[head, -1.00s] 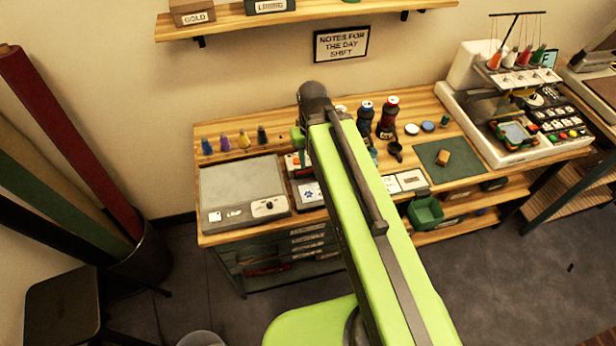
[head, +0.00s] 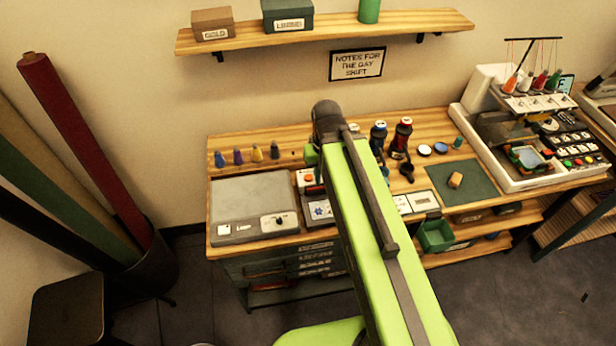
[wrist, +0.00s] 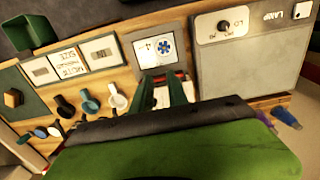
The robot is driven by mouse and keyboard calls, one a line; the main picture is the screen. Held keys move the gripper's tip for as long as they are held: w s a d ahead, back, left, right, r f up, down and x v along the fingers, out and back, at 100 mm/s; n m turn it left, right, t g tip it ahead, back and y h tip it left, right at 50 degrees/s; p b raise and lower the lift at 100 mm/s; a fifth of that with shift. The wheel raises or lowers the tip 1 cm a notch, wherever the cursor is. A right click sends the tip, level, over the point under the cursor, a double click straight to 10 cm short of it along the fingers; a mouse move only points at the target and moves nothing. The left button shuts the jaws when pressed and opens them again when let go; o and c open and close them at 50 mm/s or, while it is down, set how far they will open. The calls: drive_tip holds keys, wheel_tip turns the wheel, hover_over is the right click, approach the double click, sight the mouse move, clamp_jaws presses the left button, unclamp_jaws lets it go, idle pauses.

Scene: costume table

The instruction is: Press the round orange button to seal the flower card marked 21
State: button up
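A round orange button (head: 309,178) shows on a small white unit at the back of the bench, left of my arm. In front of it lies a white card with a blue flower (head: 319,210) on a dark plate; its number is too small to read. The flower card also shows in the wrist view (wrist: 163,48), just beyond my gripper (wrist: 163,90). My dark green fingers point down over the red and white area beside the card. In the head view my arm partly hides the gripper.
Bottles (head: 401,135), a green mat (head: 463,184) and an embroidery machine (head: 530,130) are to the right. A shelf (head: 340,34) hangs above.

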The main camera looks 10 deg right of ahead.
clamp_jaws()
idle(1.4)
